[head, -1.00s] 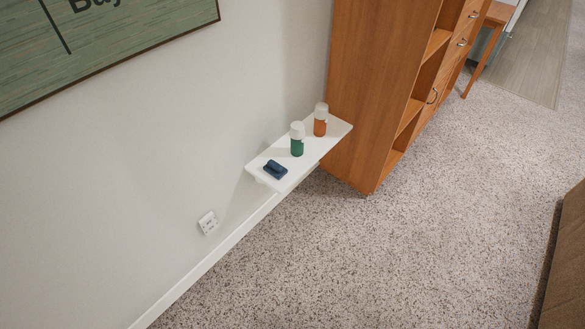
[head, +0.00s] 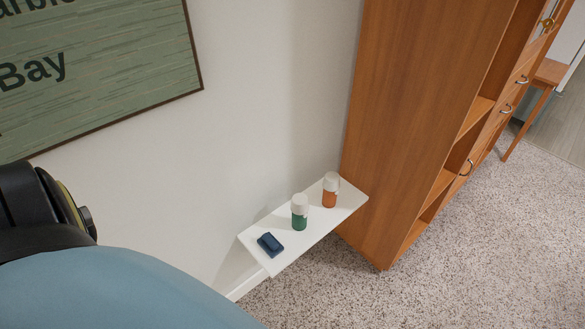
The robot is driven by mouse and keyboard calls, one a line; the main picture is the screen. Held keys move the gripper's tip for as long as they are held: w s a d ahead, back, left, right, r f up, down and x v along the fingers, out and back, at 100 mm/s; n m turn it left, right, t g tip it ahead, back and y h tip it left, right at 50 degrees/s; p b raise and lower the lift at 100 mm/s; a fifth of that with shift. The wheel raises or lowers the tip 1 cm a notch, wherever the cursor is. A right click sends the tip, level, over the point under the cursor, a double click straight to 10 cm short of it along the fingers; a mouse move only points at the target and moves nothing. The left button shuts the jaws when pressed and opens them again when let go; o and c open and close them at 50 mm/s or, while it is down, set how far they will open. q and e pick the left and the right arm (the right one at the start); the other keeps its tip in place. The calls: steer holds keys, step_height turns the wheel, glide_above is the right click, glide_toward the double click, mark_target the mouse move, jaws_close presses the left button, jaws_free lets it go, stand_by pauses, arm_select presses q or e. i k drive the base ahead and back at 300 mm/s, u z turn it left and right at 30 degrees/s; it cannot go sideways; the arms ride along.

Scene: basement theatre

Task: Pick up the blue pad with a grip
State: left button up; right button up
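The blue pad (head: 270,244) is small and dark blue, with a raised grip on top. It lies on the near end of a white wall shelf (head: 284,259) in the head view. A green bottle with a white cap (head: 299,212) stands just beyond it. An orange bottle with a white cap (head: 330,190) stands at the far end of the shelf. Part of my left arm (head: 100,290) covers the lower left of the view. Neither gripper shows, and nothing covers the pad.
A tall wooden cabinet (head: 395,130) stands against the far end of the shelf. A framed green picture (head: 100,70) hangs on the wall at upper left. Speckled carpet (head: 480,260) is open to the right of the shelf.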

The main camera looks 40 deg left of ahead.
mark_target(269, 243)
steer(key=u, duration=0.6)
steer(key=i, duration=0.9)
steer(key=u, duration=0.95)
